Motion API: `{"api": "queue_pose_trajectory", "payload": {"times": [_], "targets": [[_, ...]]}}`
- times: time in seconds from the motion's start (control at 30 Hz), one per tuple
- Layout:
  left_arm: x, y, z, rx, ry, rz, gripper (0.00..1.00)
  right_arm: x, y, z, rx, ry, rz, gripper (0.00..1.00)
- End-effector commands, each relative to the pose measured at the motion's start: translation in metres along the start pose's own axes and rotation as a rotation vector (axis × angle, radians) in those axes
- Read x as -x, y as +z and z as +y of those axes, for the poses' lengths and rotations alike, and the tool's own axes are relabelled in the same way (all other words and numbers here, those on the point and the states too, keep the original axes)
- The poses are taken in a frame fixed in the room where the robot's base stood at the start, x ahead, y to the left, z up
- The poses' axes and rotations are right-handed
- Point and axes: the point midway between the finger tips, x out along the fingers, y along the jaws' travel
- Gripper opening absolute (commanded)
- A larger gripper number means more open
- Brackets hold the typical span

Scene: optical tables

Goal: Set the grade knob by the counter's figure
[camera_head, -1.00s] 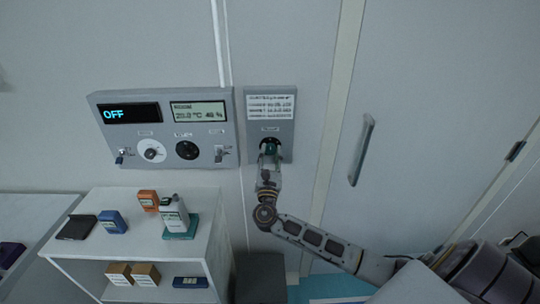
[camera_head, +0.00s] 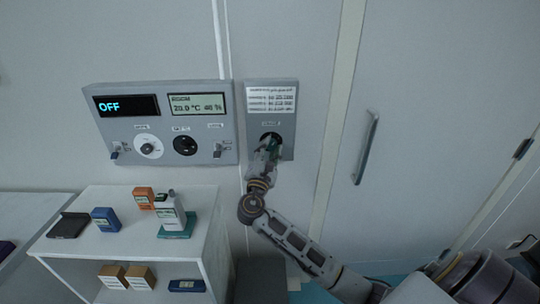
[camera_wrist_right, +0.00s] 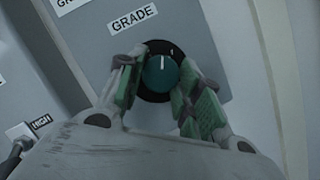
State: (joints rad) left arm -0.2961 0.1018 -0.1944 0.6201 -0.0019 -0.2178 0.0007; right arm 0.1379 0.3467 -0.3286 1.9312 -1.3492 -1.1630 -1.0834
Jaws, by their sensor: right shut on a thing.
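The grade knob is a round teal knob (camera_wrist_right: 160,73) with a white pointer line, on a black dial under a "GRADE" label (camera_wrist_right: 133,19). In the wrist view the line points nearly straight up, towards the label. My right gripper (camera_wrist_right: 157,88) has its green-padded fingers on both sides of the knob, shut on it. In the head view the right gripper (camera_head: 268,148) covers most of the knob. A white handheld device with a small screen, likely the counter (camera_head: 171,212), stands on a teal base on the shelf unit; its figure is too small to read. My left gripper is out of view.
The grade panel (camera_head: 288,122) carries a printed list (camera_head: 270,99). Left of it a larger panel (camera_head: 205,150) shows "OFF" and a room readout, with dials and switches. A door handle (camera_head: 366,147) is to the right. Small boxes stand on the shelf unit (camera_head: 135,250).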

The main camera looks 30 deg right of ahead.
Motion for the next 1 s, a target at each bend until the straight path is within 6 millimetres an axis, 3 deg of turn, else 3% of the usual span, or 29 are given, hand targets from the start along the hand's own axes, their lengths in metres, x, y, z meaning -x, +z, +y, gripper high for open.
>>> {"api": "queue_pose_trajectory", "payload": {"times": [0.13, 0.5, 1.0], "targets": [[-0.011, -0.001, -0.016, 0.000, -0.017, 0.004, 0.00, 0.001, -0.002, -0.001, -0.118, -0.052, 0.001, 0.11], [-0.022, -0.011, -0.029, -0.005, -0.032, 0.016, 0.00, 0.000, -0.001, 0.002, -0.372, -0.157, 0.001, 0.11], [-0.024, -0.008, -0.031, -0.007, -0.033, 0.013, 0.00, 0.000, 0.000, 0.003, -0.486, -0.205, 0.001, 0.11]]}}
